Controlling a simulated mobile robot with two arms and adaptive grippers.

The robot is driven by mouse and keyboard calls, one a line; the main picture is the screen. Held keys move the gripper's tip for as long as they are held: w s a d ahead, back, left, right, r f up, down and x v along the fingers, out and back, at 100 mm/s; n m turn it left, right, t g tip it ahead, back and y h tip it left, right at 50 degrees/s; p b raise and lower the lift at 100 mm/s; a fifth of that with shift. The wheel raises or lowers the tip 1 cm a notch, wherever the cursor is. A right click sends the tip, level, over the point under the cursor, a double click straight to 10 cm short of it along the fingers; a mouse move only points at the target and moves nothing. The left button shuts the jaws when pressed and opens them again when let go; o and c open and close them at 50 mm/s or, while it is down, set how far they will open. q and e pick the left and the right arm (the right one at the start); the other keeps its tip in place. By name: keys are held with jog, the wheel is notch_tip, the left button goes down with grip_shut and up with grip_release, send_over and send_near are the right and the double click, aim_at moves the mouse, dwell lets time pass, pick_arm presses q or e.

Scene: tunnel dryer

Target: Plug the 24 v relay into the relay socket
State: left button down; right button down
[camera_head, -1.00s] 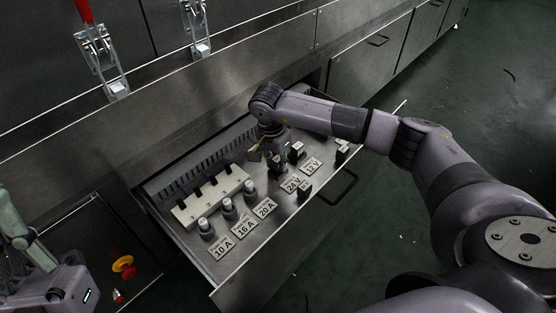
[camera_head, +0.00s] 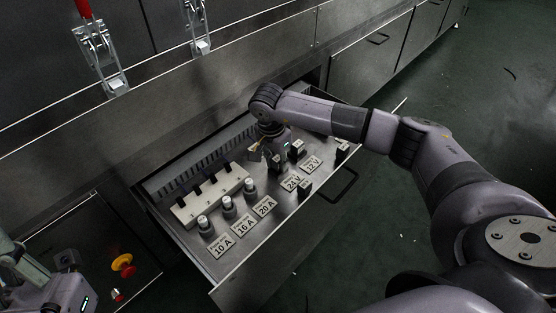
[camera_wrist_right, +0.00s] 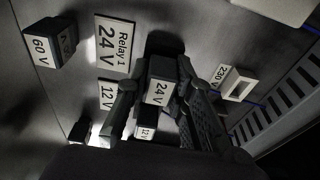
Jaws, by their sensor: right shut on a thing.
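The 24 V relay (camera_wrist_right: 160,82) is a small dark block with a white "24 V" label. My right gripper (camera_wrist_right: 158,92) has its fingers around it in the right wrist view. In the head view my right gripper (camera_head: 268,148) points down over the drawer, with the relay (camera_head: 277,164) showing dark beside it. I cannot tell whether the relay touches the drawer panel. A pale block with a rectangular opening (camera_wrist_right: 237,86) lies by a "230 V" label; I cannot tell if it is the relay socket. My left gripper is only partly visible at the left edge.
The open drawer (camera_head: 222,266) has several labelled plates. A 60 V relay (camera_wrist_right: 50,42) and a 12 V relay (camera_wrist_right: 145,130) stand near the held one. Several fuses and a white holder block (camera_head: 188,214) are to the left. A slotted duct (camera_wrist_right: 285,105) runs along the back.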

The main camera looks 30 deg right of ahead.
jog(key=c, duration=1.3)
grip_release()
jog(key=shift+f, duration=0.1)
jog(key=r, duration=0.4)
jog(key=a+r, duration=0.1)
jog(key=r, duration=0.6)
jog(key=shift+s+a+r, duration=0.3)
jog(key=shift+a+r, duration=0.05)
jog(key=shift+r, duration=0.05)
jog(key=shift+c, duration=0.6)
